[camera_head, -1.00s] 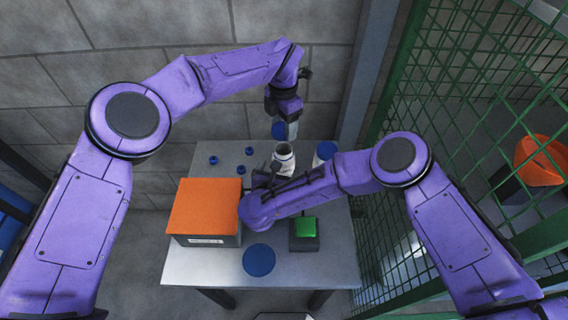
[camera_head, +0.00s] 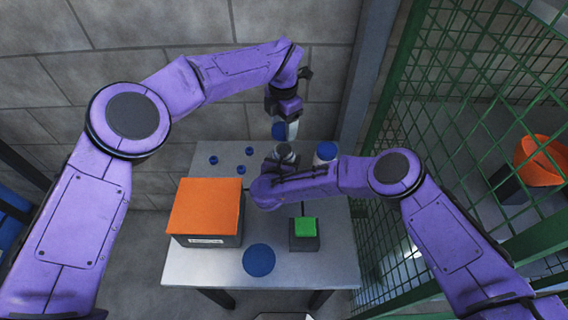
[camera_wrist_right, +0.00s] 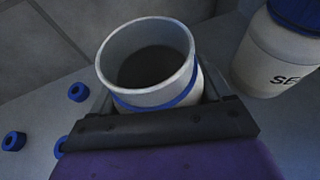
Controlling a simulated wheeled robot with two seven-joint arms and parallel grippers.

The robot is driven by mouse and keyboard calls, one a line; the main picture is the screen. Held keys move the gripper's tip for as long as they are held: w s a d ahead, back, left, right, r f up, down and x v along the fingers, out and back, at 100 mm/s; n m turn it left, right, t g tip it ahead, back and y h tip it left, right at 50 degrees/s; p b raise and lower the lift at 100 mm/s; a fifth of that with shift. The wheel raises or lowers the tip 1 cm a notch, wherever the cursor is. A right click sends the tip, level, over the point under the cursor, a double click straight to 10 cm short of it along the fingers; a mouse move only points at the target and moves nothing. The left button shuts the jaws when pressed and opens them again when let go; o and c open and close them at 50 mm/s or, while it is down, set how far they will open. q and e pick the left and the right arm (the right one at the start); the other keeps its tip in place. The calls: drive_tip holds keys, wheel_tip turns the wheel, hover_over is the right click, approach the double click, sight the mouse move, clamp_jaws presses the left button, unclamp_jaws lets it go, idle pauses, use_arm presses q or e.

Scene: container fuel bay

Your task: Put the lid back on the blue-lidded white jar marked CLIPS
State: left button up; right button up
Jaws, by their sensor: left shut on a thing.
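The open white jar (camera_wrist_right: 190,85) has a blue band below its rim and shows in the right wrist view, with no lid on it and a dark inside. No marking on it is readable. In the head view its rim (camera_head: 286,149) shows just beyond my right forearm. My right gripper (camera_wrist_right: 160,100) has its fingers on either side of the jar; whether they press on it I cannot tell. My left gripper (camera_head: 286,122) is shut on the blue lid (camera_head: 279,131), held above and behind the jar, near the wall.
A blue-lidded white jar marked "SE…" (camera_wrist_right: 275,55) stands right of the open jar. Small blue rings (camera_head: 213,160) lie on the table's left. An orange-topped box (camera_head: 205,207), a green button box (camera_head: 305,228) and a blue disc (camera_head: 259,260) are nearer. Green mesh (camera_head: 400,200) stands right.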

drive_tip(key=shift+c, duration=0.7)
use_arm(q)
hover_over(284, 144)
drive_tip(key=s, duration=0.2)
drive_tip(key=shift+s+f, duration=0.15)
drive_tip(key=shift+f, duration=2.35)
drive_tip(key=shift+f, duration=0.9)
drive_tip(key=shift+f, duration=0.6)
drive_tip(key=o, duration=1)
use_arm(e)
clamp_jaws()
use_arm(q)
drive_tip(key=shift+r, duration=0.15)
wheel_tip(284, 144, up, 4)
drive_tip(key=shift+r, duration=0.15)
drive_tip(key=shift+c, duration=0.3)
